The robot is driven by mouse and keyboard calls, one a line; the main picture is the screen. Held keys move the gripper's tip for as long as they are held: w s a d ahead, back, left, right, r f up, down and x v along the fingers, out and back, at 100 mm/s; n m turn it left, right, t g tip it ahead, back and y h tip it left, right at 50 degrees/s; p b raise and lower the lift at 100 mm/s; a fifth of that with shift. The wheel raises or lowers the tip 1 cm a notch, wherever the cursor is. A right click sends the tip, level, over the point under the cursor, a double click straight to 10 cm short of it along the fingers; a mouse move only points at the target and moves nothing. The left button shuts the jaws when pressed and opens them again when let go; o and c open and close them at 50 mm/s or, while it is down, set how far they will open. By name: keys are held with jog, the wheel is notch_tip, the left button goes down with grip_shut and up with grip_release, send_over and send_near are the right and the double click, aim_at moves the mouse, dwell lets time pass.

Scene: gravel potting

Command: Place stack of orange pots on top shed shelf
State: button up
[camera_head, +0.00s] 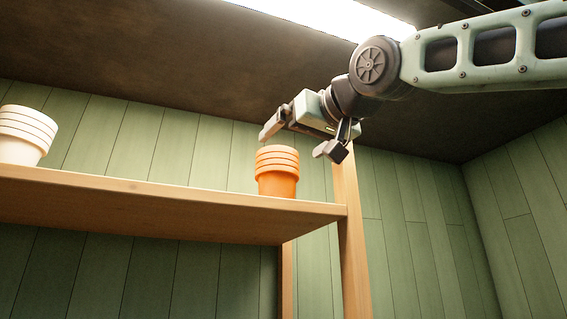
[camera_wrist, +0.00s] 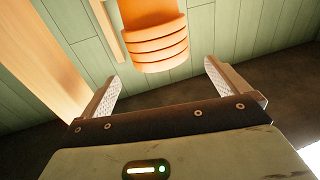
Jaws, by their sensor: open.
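A stack of orange pots (camera_head: 277,172) stands upright near the right end of the wooden top shelf (camera_head: 170,203). My gripper (camera_head: 297,141) is open and empty, above and beside the orange stack in the head view. In the wrist view the orange pots (camera_wrist: 156,38) appear beyond and between the two spread fingers (camera_wrist: 162,92), with a visible gap, so the fingers do not seem to touch them. The base of the stack is out of frame in the wrist view.
A stack of white pots (camera_head: 26,135) stands at the left of the same shelf. A wooden post (camera_head: 350,220) rises at the shelf's right end, close behind my gripper. The dark ceiling (camera_head: 180,60) is overhead. The shelf between the stacks is clear.

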jog(key=b+v, duration=0.1)
jog(key=v, duration=0.4)
dwell(0.6)
